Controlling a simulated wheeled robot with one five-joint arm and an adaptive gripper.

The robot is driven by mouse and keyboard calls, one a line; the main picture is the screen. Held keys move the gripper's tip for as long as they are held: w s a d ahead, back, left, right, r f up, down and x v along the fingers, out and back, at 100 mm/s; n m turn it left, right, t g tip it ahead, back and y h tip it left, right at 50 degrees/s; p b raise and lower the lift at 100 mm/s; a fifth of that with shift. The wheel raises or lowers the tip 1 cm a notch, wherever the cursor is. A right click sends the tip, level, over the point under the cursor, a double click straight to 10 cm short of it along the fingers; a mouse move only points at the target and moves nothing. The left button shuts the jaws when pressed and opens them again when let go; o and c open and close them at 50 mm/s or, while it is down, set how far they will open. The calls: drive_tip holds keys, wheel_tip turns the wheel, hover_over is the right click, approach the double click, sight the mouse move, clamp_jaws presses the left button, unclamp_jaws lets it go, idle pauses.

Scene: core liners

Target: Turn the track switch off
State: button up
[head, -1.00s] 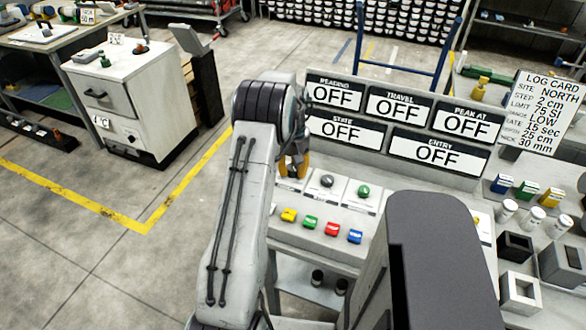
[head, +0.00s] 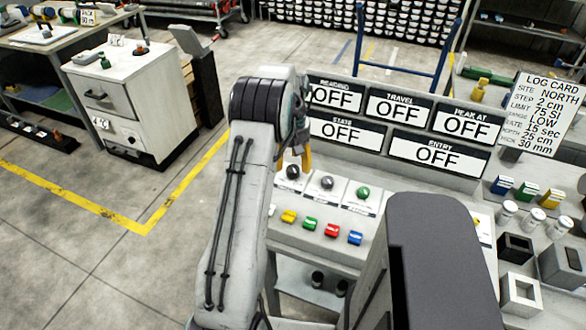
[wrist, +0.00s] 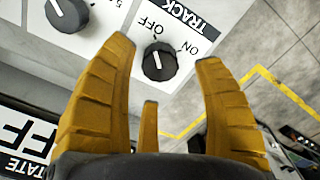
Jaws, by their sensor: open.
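The track switch (wrist: 159,62) is a round dark knob on a white plate marked TRACK, with OFF and ON printed beside it. I cannot tell surely which word its mark points to. In the head view it is the leftmost knob (head: 292,172) on the panel. My gripper (wrist: 164,54) has yellow fingers spread open and empty, with the knob between the tips in the picture. Contact with the knob is not visible. In the head view my gripper (head: 305,158) shows just behind and above the knob, partly hidden by my arm.
Another dark knob (wrist: 67,13) sits beside the track plate. A green knob (head: 363,192) is farther right on the panel. Several coloured buttons line its front. Display boards reading OFF (head: 343,131) stand close behind. Open floor lies to the left.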

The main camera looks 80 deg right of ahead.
sight(293, 168)
wheel_tip(293, 168, up, 8)
drive_tip(key=shift+r, duration=0.25)
idle(1.0)
